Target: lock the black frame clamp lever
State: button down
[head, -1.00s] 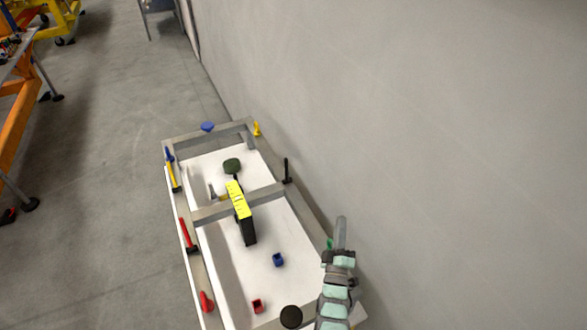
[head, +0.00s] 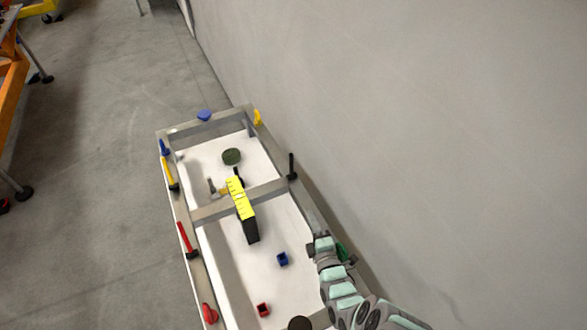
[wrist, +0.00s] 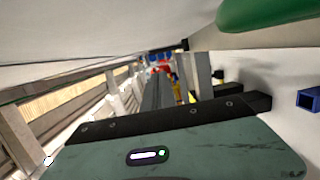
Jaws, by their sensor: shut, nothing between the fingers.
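The black clamp lever (head: 291,167) stands upright on the right rail of the grey frame, at the right end of the crossbar in the head view. My gripper (head: 317,246) is beside the right rail, nearer the camera than the lever and apart from it. In the wrist view my gripper's grey fingers (wrist: 158,82) are together and empty, pointing forward along the frame. A small dark piece (wrist: 185,44) shows past the fingertips; I cannot tell whether it is the black lever.
A green part (head: 342,252) is close beside my gripper, large in the wrist view (wrist: 270,15). The wall (head: 420,130) runs close along the right. Blue (head: 283,259) and red (head: 263,309) blocks and a yellow-black tool (head: 243,205) lie on the white surface.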

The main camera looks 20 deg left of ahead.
jog(key=b, duration=0.4)
send_near(292, 162)
jog(key=v, duration=0.4)
jog(key=b+x, duration=0.1)
jog(key=x, duration=0.2)
jog(key=b+x, duration=0.2)
jog(key=x, duration=0.1)
jog(key=b+x, duration=0.2)
jog(key=x, duration=0.1)
jog(key=shift+w+a+f, duration=0.15)
jog(key=shift+a+f, duration=0.1)
jog(key=shift+f, duration=0.15)
jog(key=shift+w+a+r+b, duration=0.1)
jog(key=shift+w+a+b, duration=0.2)
jog(key=shift+w+b, duration=0.35)
jog(key=shift+r, duration=0.1)
jog(key=shift+r, duration=0.1)
